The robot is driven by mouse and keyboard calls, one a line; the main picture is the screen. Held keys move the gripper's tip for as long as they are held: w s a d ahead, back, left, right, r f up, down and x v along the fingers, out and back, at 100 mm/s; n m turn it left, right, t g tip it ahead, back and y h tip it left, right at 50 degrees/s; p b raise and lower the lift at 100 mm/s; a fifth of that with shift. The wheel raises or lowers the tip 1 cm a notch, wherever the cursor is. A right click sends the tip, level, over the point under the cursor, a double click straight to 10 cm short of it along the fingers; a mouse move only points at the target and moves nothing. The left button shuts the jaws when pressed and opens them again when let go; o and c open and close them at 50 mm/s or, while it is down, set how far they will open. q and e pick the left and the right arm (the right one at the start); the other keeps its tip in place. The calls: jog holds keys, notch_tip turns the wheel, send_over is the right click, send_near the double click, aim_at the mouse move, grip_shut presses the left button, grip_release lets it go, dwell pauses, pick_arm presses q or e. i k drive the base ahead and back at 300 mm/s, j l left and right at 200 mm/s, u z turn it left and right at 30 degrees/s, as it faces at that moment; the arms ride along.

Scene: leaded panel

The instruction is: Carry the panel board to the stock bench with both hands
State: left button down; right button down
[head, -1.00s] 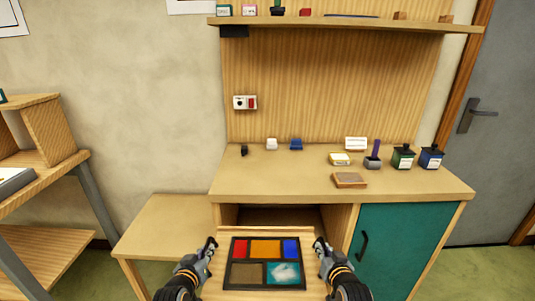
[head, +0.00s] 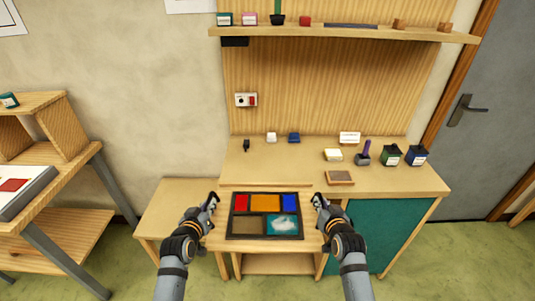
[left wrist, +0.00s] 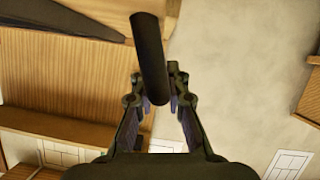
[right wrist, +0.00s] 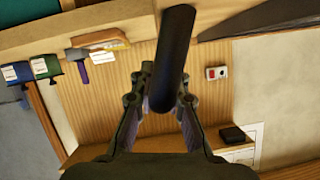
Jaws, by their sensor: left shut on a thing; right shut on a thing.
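The panel board (head: 307,240) is pale wood. On it lies a dark-framed panel (head: 264,212) with red, orange, blue, brown and teal panes; the teal one has a whitish patch. My left gripper (head: 211,203) is at the board's left side and my right gripper (head: 319,203) at its right side. Each is shut on a dark rod-like handle, seen in the left wrist view (left wrist: 150,60) and the right wrist view (right wrist: 175,55). The board looks level, in front of the workbench's front edge. I cannot tell which furniture is the stock bench.
The workbench (head: 400,185) carries bottles, a stamp-like tool and small blocks, with a teal cabinet door (head: 375,235) below. A lower side table (head: 170,205) stands left of it. A shelved stand (head: 75,160) is further left. Green floor (head: 130,270) lies free between them.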

aim_at(261, 169)
jog(key=i, duration=0.95)
